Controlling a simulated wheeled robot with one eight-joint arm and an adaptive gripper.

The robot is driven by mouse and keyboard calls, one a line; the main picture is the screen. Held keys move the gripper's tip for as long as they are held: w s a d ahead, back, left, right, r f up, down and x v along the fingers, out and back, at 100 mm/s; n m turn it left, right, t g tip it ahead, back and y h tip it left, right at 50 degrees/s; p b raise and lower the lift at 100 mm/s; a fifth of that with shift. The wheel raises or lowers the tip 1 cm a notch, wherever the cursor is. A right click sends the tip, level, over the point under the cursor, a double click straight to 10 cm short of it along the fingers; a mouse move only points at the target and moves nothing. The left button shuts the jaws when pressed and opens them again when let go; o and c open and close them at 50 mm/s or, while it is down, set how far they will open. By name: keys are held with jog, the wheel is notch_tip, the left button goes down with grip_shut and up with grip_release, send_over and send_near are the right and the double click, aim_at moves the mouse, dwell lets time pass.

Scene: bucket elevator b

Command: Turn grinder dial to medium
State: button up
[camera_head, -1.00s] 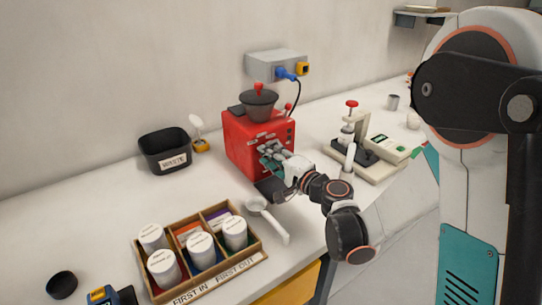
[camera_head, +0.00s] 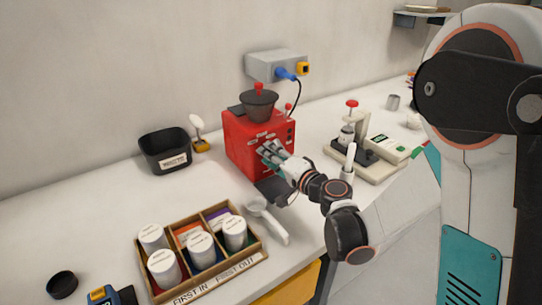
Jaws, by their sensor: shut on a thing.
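The red grinder (camera_head: 240,150) stands on the counter against the wall, with a dark hopper (camera_head: 258,106) and a red knob on top. Its front face carries small dark controls near the right edge. My gripper (camera_head: 268,151) is at this front face, its fingers shut on the grinder dial. The fingers cover the dial, so its pointer and marks cannot be read.
A wooden box (camera_head: 254,262) of white canisters and a white scoop (camera_head: 268,220) lie in front. A black waste bin (camera_head: 166,152) stands left of the grinder. A press (camera_head: 352,135) on a pale base stands to the right. A blue plug (camera_head: 285,74) sits in the wall box.

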jog(key=o, duration=1.1)
jog(key=v, duration=1.2)
jog(key=shift+a, duration=0.1)
jog(key=shift+c, duration=0.3)
